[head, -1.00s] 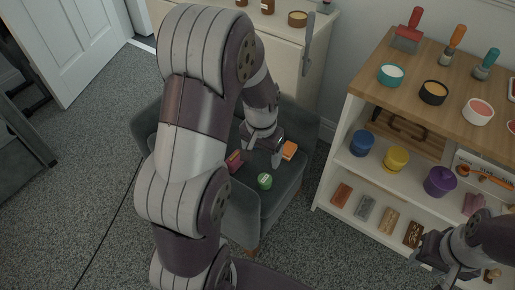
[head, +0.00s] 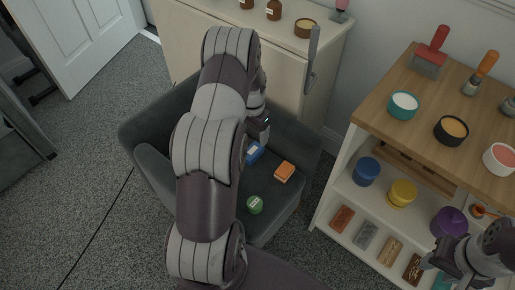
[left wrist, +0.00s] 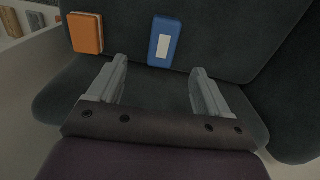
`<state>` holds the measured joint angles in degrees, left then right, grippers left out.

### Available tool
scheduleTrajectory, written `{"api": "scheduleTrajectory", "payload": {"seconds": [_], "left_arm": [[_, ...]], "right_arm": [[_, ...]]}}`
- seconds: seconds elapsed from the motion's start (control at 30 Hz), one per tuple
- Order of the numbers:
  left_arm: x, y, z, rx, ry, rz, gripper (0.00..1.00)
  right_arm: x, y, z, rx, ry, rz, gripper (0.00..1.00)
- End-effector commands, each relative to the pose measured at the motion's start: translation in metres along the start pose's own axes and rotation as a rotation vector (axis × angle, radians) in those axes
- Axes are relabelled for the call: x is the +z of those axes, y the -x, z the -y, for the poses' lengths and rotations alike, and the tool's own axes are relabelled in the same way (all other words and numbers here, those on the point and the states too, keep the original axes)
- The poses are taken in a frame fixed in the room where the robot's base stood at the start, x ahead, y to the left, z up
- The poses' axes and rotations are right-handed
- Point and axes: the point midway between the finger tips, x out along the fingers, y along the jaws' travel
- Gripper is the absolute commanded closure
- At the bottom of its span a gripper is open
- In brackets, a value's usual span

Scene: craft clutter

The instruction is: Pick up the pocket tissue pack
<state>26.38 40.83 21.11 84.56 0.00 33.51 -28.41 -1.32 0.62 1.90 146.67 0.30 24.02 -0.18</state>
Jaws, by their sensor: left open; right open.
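A blue pack with a white label, which looks like the pocket tissue pack (head: 254,152), lies on the dark grey armchair seat, partly covered by my left arm in the head view. It shows in full in the left wrist view (left wrist: 164,42), just beyond the fingertips and nearer the right finger. My left gripper (left wrist: 159,66) is open and empty, with the pack apart from its fingers. In the head view the left gripper (head: 263,128) is largely hidden at the back of the chair. My right gripper (head: 432,262) is open by the shelf, at the lower right.
The orange block is left of the pack in the wrist view. A shelf unit (head: 390,85) with paint pots stands right, and a cream cabinet (head: 225,50) stands behind.

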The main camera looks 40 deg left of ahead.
Motion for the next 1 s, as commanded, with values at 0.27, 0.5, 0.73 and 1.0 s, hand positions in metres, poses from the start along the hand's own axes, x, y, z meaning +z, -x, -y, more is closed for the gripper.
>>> {"api": "scheduleTrajectory", "payload": {"seconds": [0.27,0.5,0.73,1.0], "left_arm": [[0.0,-0.056,0.0,0.0,0.0,0.001,0.21],[-0.004,-0.09,0.005,0.0,0.0,0.0,0.21],[-0.005,-0.109,0.006,-0.001,0.0,-0.001,0.21],[-0.004,-0.108,0.006,0.0,0.0,0.0,0.73]], "right_arm": [[0.003,-0.023,0.0,0.0,0.0,0.001,0.57],[0.005,-0.044,0.0,0.0,0.0,0.0,0.57],[0.006,-0.05,0.0,0.0,0.0,0.0,0.57],[0.006,-0.05,0.0,0.0,0.0,0.0,0.57]]}}
